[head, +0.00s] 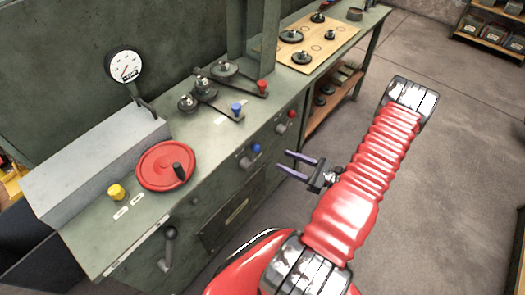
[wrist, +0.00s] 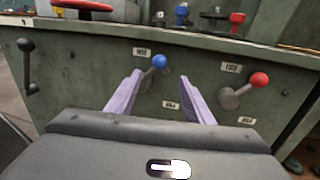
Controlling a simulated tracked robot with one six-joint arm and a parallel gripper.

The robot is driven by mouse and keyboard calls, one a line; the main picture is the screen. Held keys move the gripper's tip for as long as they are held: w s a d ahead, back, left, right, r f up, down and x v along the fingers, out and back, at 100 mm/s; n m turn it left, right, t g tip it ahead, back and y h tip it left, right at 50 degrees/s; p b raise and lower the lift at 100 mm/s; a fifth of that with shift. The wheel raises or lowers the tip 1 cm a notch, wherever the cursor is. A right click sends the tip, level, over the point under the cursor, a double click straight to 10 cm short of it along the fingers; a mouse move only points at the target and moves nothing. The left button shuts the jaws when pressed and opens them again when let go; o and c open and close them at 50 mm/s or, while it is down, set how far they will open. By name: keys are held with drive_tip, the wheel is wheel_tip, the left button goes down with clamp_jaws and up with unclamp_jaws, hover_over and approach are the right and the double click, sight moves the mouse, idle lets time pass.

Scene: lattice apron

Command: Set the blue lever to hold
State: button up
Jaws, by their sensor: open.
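The blue lever is on the front panel of the green bench, with its round blue knob (head: 256,147) up and right of its grey pivot. In the wrist view the blue knob (wrist: 159,62) points up and right, between a small plate (wrist: 141,52) at upper left and another plate (wrist: 171,104) at lower right. The lettering is too small to read surely. My gripper (head: 289,161) is open and empty, in front of the panel and right of the lever. In the wrist view its fingers (wrist: 159,77) spread on either side of the knob; contact cannot be told.
A red-knobbed lever (wrist: 259,80) is right of the blue one. A black lever (wrist: 27,45) is at the left. The bench top carries a red handwheel (head: 166,166), a yellow knob (head: 116,191), a gauge (head: 124,65) and another blue-knobbed lever (head: 236,108). Open floor (head: 455,190) lies right.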

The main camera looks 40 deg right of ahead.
drive_tip(key=x, duration=1)
drive_tip(key=shift+w, duration=0.4)
drive_tip(key=shift+a, duration=0.1)
drive_tip(key=shift+c, duration=0.2)
clamp_jaws()
